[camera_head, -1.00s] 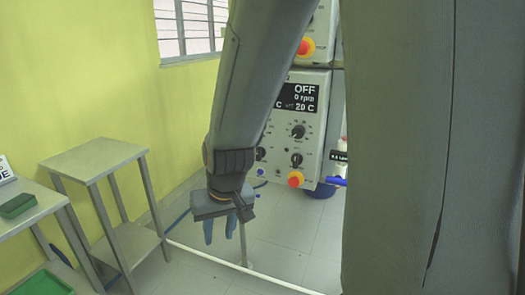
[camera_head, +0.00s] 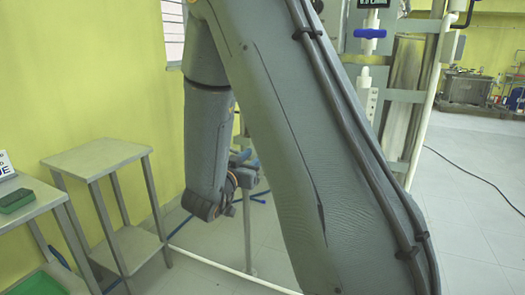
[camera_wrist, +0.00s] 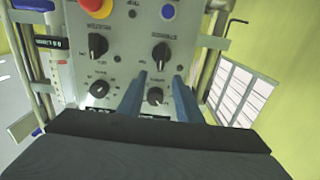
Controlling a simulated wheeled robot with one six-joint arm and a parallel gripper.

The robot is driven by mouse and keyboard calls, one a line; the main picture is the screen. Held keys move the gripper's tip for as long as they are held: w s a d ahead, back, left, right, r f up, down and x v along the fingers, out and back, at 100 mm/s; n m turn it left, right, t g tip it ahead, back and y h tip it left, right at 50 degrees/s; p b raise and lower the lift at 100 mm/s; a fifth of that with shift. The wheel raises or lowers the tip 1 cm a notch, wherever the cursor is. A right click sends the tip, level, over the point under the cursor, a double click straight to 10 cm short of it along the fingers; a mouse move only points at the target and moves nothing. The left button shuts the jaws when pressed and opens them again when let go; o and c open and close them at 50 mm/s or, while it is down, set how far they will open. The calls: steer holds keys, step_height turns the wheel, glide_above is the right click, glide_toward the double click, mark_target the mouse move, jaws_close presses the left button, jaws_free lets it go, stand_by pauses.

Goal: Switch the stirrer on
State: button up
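In the wrist view a grey control panel (camera_wrist: 125,62) fills the middle, appearing upside down. It has black knobs: upper left (camera_wrist: 97,46), upper right (camera_wrist: 161,54), lower left (camera_wrist: 98,89) and lower right (camera_wrist: 155,96). In the head view my gripper (camera_head: 244,162) is partly hidden, and my arm hides the panel.
A red and yellow button (camera_wrist: 88,6) is at the panel's top edge in the wrist view. Metal posts stand beside the panel.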

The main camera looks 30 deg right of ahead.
steer(key=x, duration=0.7)
steer(key=shift+d, duration=0.2)
steer(key=shift+w, duration=0.1)
jaws_close()
